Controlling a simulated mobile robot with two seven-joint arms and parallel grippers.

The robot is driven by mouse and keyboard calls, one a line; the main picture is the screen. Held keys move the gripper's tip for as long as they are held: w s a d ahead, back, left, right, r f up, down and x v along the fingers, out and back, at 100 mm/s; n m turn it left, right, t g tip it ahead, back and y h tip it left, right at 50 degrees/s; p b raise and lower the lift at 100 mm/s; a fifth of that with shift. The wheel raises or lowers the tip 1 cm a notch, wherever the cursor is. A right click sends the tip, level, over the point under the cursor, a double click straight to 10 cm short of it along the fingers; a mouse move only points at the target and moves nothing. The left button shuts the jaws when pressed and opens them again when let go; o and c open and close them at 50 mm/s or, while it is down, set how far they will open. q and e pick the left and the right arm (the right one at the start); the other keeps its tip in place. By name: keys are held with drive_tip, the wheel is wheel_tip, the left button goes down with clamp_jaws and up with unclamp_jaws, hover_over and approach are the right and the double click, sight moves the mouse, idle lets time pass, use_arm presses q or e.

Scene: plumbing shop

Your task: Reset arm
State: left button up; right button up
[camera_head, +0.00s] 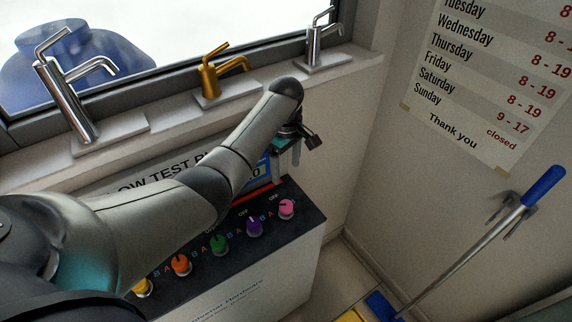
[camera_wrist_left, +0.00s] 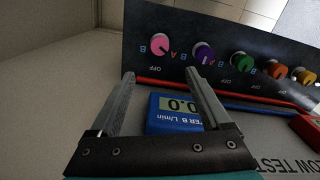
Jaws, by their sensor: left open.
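My left arm comes in from the left in the head view and reaches across the flow test panel (camera_head: 255,283). My left gripper (camera_head: 289,160) is above the panel's far right end, partly hidden by its own wrist. In the left wrist view the left gripper (camera_wrist_left: 160,75) is open, with nothing between its fingers. A blue flow meter (camera_wrist_left: 172,112) reading 0.0 lies beyond the fingers. The pink knob (camera_wrist_left: 159,46) and purple knob (camera_wrist_left: 203,52) are past the fingertips. My right gripper is in neither view.
Green (camera_head: 219,244), orange (camera_head: 181,264) and yellow knobs (camera_head: 143,286) continue the row. Three taps, chrome (camera_head: 68,100), gold (camera_head: 211,82) and chrome (camera_head: 313,45), stand on the window sill. A blue-handled tool (camera_head: 470,243) hangs at the right wall, below a poster (camera_head: 490,75).

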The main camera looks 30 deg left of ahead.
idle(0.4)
use_arm(q)
drive_tip(key=s+d+f+m+t, duration=0.1)
drive_tip(key=s+d+f+m, duration=0.25)
drive_tip(key=s, duration=0.25)
drive_tip(key=s+d+f+m, duration=0.2)
drive_tip(key=s+f+m, duration=0.1)
drive_tip(key=s+m, duration=0.25)
drive_tip(key=s+d+r+m+t, duration=0.1)
drive_tip(key=s+r+m, duration=0.25)
drive_tip(key=s, duration=0.55)
drive_tip(key=s+d+r+m+t, duration=0.2)
drive_tip(key=s+m, duration=0.3)
drive_tip(key=s, duration=0.3)
wheel_tip(320, 180, down, 34)
drive_tip(key=s+g+b, duration=0.2)
drive_tip(key=b, duration=1)
drive_tip(key=s+a+f+b, duration=0.1)
drive_tip(key=s+f+b, duration=0.4)
drive_tip(key=f, duration=0.7)
drive_tip(key=s+a+f+g+b, duration=0.1)
drive_tip(key=s+a+f+b, duration=0.1)
drive_tip(key=s+f+b, duration=0.4)
drive_tip(key=s+f, duration=0.4)
drive_tip(key=f, duration=0.2)
drive_tip(key=shift+s+f, duration=0.25)
drive_tip(key=shift+s, duration=0.05)
